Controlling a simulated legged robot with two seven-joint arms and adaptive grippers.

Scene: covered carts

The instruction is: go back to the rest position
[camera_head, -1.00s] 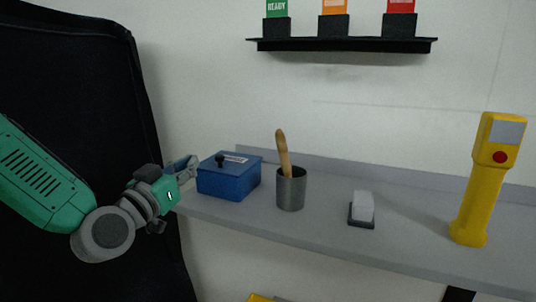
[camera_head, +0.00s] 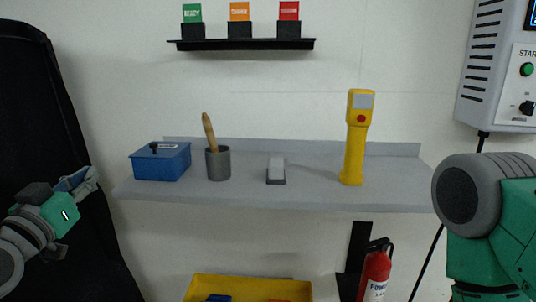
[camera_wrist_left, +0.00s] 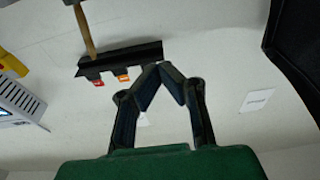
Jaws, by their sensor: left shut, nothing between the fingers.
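My left gripper (camera_head: 78,184) is at the left edge of the head view, in front of the black cover and left of the shelf. It touches none of the shelf objects. In the left wrist view its fingers (camera_wrist_left: 160,68) meet at the tips with nothing between them. A green part of my right arm (camera_head: 500,235) shows at the right edge of the head view; its gripper is out of view.
A grey shelf (camera_head: 315,195) holds a blue lidded box (camera_head: 160,164), a metal cup (camera_head: 218,165) with a wooden handle, a small block (camera_head: 276,168) and a yellow handheld device (camera_head: 354,145). Below are a yellow bin (camera_head: 245,286) and a red extinguisher (camera_head: 375,275). A black cover (camera_head: 40,120) hangs left.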

